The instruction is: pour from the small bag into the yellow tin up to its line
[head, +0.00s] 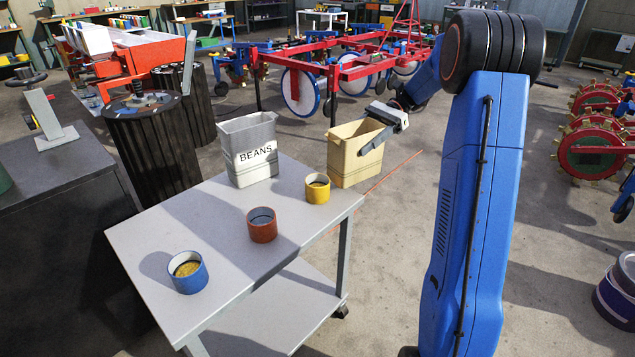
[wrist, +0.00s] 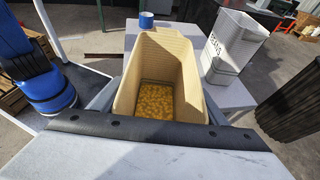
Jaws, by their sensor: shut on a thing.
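A tan, open-topped bag (head: 352,160) is in my gripper (head: 383,124), which is shut on it near its rim. The bag looks upright, and yellow grains (wrist: 155,101) lie in its bottom in the wrist view. The yellow tin (head: 318,192) stands near the table's far right corner, just left of the bag in the head view. Its inside looks dark with some brownish content low down; its line cannot be made out. The yellow tin is hidden in the wrist view, behind the bag.
A grey bag marked BEANS (head: 250,160) stands at the table's back. A red-orange tin (head: 262,229) and a blue tin (head: 187,280) with yellow grains stand on the grey table (head: 220,210). Dark ribbed drums (head: 155,150) stand behind. Open floor lies right of the table.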

